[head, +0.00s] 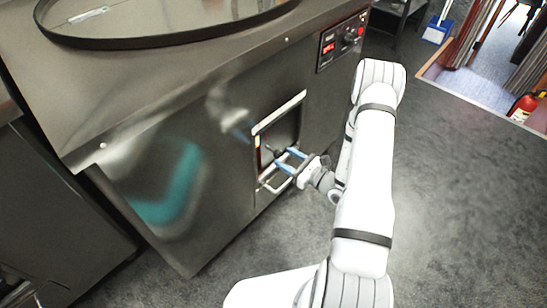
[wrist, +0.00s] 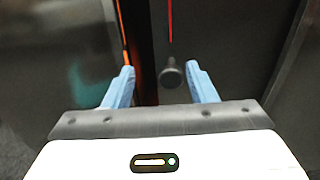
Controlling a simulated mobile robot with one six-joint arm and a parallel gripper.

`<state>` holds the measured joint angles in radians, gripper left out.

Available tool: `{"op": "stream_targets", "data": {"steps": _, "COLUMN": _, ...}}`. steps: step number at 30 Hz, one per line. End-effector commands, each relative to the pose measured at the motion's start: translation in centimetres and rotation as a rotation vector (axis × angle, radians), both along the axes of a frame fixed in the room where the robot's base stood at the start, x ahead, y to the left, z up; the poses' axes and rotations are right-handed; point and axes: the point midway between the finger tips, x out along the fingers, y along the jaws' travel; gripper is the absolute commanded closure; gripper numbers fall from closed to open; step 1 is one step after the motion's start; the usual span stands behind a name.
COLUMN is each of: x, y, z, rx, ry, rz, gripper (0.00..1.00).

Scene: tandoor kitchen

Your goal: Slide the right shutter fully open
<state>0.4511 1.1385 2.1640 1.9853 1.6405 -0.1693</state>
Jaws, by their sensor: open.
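The right shutter (head: 285,130) is a dark grey panel in a framed opening low on the steel oven front. It also fills the middle and right of the wrist view (wrist: 225,45). Its dark round knob (wrist: 171,73) appears between my fingertips, nearer the right one; I cannot tell whether it is within their reach in depth. The knob also shows small in the head view (head: 277,152). A narrow orange-glowing gap (wrist: 125,50) runs along the left side. My gripper (head: 287,159) is open at the opening, its blue fingers also in the wrist view (wrist: 160,71).
A pale bar-like handle or ledge (head: 276,186) crosses below the opening, close under my fingers. A control panel with red displays (head: 342,42) is at the upper right of the oven. Grey floor (head: 455,170) lies clear to the right. A fire extinguisher (head: 523,106) stands farther off.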

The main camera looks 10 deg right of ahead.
Motion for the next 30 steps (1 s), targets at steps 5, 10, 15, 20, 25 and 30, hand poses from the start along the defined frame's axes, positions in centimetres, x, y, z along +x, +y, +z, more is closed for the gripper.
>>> {"op": "stream_targets", "data": {"steps": 5, "x": 0.3, "y": -0.9, "z": -2.3, "rx": 0.014, "ry": 0.016, "rz": -0.066, "gripper": 0.49}}
{"op": "stream_targets", "data": {"steps": 10, "x": 2.1, "y": 0.3, "z": -2.3, "rx": 0.013, "ry": 0.014, "rz": -0.068, "gripper": 0.49}}
{"op": "stream_targets", "data": {"steps": 15, "x": 4.3, "y": 2.0, "z": -2.3, "rx": 0.014, "ry": 0.014, "rz": -0.067, "gripper": 0.49}}
{"op": "stream_targets", "data": {"steps": 20, "x": 5.8, "y": 3.0, "z": -2.2, "rx": 0.014, "ry": 0.015, "rz": -0.068, "gripper": 0.49}}
{"op": "stream_targets", "data": {"steps": 25, "x": 6.3, "y": 3.4, "z": -2.2, "rx": 0.015, "ry": 0.017, "rz": -0.070, "gripper": 0.49}}
{"op": "stream_targets", "data": {"steps": 30, "x": 6.4, "y": 3.3, "z": -2.2, "rx": 0.015, "ry": 0.017, "rz": -0.071, "gripper": 0.49}}
